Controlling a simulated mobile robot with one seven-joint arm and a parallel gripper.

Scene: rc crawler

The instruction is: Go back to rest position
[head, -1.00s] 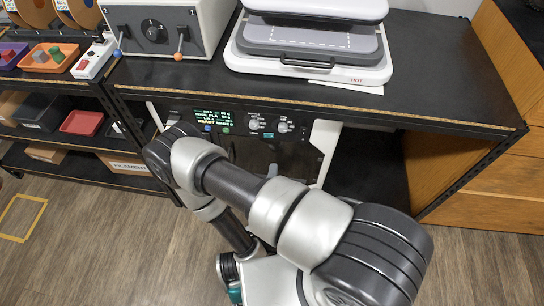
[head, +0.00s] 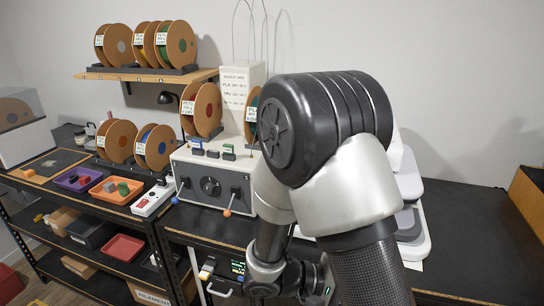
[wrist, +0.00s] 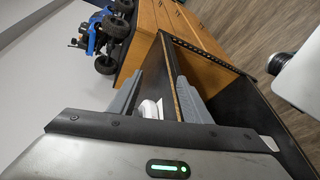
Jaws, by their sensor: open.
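My gripper (wrist: 160,78) shows in the wrist view with its two grey fingers spread apart. I see nothing held between them. A rounded white thing (wrist: 150,109) shows beyond and between the fingers; I cannot tell what it is. In the head view my arm is folded up high and fills the middle and right of the picture, and my gripper is not visible there. The arm hides much of a white press (head: 411,235) on the black bench.
Filament spools (head: 181,42) sit on a wall shelf.

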